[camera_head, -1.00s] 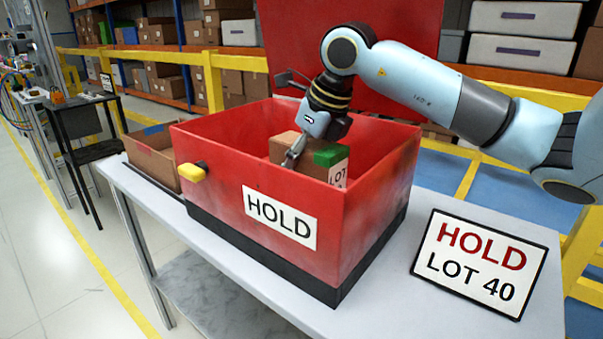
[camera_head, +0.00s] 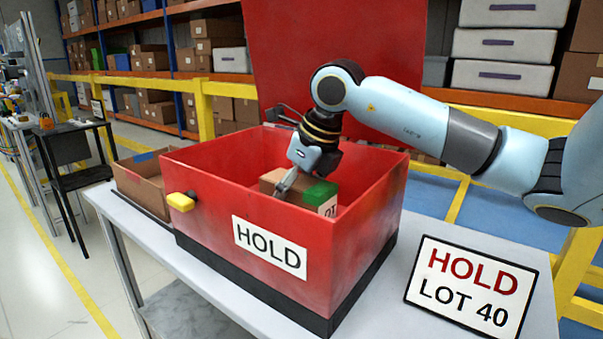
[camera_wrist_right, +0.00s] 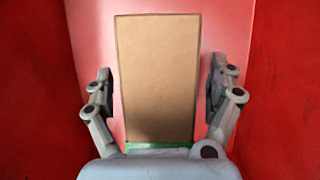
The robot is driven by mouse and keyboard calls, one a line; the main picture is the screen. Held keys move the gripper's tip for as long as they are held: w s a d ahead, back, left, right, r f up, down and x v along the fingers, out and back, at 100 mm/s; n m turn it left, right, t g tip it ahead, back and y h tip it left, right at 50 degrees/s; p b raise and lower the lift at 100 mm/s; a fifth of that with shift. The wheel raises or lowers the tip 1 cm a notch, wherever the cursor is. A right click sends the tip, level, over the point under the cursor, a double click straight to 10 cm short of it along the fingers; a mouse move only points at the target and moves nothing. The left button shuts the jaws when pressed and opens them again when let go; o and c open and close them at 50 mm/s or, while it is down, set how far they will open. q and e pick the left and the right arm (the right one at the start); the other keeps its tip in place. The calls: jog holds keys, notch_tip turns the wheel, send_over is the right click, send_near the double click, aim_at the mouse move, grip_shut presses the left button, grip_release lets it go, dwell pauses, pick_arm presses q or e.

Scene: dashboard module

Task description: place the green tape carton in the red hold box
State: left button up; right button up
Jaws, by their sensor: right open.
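The red hold box (camera_head: 352,245) stands open on the table, with a HOLD label on its front. The carton (camera_head: 272,180), brown with a green tape band (camera_head: 321,193) and a partly hidden white label, is inside it. My right gripper (camera_head: 298,178) reaches down into the box at the carton. In the right wrist view the brown carton face (camera_wrist_right: 157,75) lies between the open fingers of my right gripper (camera_wrist_right: 161,85), with a gap on each side. The box rim hides the carton's underside, so I cannot tell if it rests on the floor. My left gripper is out of view.
The box's red lid (camera_head: 320,50) stands raised behind it. A yellow latch (camera_head: 181,202) juts from the box's left corner. An open brown carton (camera_head: 140,190) stands to the left. A HOLD LOT 40 sign (camera_head: 470,287) is at the right.

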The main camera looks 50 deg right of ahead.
jog(key=p+v, duration=0.2)
jog(key=v, duration=0.7)
jog(key=shift+d+r, duration=0.1)
jog(key=shift+r, duration=0.15)
jog(key=shift+s+r+p, duration=0.35)
jog(key=shift+r+p, duration=0.3)
jog(key=shift+p, duration=0.05)
